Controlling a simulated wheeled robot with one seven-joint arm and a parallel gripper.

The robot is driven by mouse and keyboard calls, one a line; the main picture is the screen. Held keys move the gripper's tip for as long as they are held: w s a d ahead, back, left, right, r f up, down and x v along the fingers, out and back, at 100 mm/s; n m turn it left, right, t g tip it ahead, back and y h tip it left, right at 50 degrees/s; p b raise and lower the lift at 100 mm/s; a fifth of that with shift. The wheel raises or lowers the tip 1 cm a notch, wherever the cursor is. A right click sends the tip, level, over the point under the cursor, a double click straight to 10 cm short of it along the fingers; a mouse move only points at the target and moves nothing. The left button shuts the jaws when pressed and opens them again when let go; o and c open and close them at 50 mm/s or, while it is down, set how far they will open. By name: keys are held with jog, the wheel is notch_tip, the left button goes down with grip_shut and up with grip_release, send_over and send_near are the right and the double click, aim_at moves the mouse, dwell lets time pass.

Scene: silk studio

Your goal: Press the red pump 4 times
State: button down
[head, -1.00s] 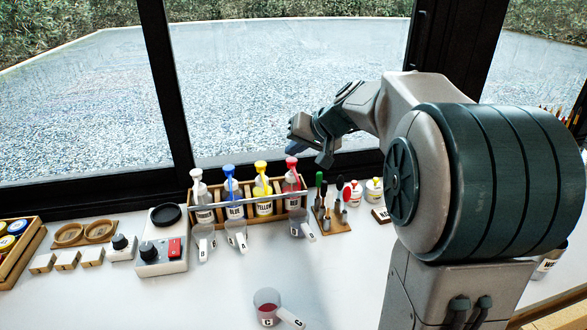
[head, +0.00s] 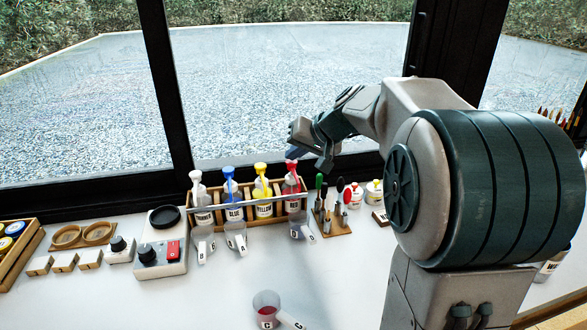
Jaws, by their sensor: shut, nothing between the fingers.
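The red pump (head: 292,181) tops a bottle of red dye at the right end of a wooden rack (head: 220,218) below the window. My gripper (head: 292,154) is shut and empty, with its fingertips right at the top of the red pump head. They look in contact with it, but the exact touch is too small to tell. A clear cup (head: 299,226) stands in front of the red bottle. White (head: 196,180), blue (head: 229,178) and yellow (head: 261,174) pumps stand to its left in the same rack.
A tool stand (head: 334,226) with upright handles is just right of the rack. A cup with red liquid (head: 267,307) stands at the front. A scale-like device (head: 160,255) and wooden blocks (head: 65,261) are at left. The front middle of the table is mostly clear.

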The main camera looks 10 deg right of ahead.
aim_at(295, 163)
jog(key=shift+f+b, duration=0.55)
jog(key=shift+f, duration=0.05)
dwell(0.3)
jog(key=shift+r, duration=0.1)
jog(key=shift+r+p, duration=0.8)
jog(key=shift+r, duration=0.45)
notch_tip(295, 163, up, 6)
jog(key=p, duration=0.3)
jog(key=shift+p, duration=0.35)
dwell(2.0)
